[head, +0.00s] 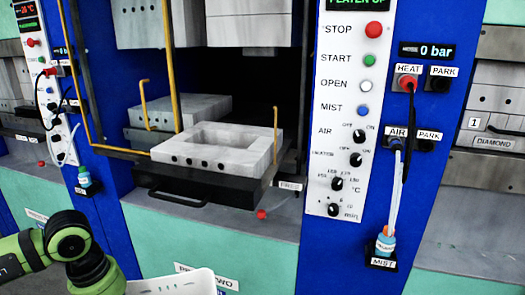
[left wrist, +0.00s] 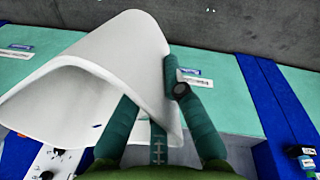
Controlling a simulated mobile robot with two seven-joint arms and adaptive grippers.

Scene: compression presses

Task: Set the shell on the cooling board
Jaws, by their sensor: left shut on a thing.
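The shell (left wrist: 90,85) is a white, thin, curved piece, large in the left wrist view. My left gripper (left wrist: 152,98) has green fingers shut on the shell's edge, one finger on each side of it. In the head view part of the shell (head: 172,284) shows at the bottom edge, beside my green and black left arm, with several small slots in it. The rest of the shell is cut off by the frame there. I cannot make out a cooling board in either view. My right gripper is not in view.
A press with an open lower mould block (head: 215,148) stands ahead, with yellow rods around it. A control panel (head: 345,110) and a blue post (head: 405,150) with hoses and a MIST bottle (head: 385,243) are to its right. Another press (head: 490,130) stands far right.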

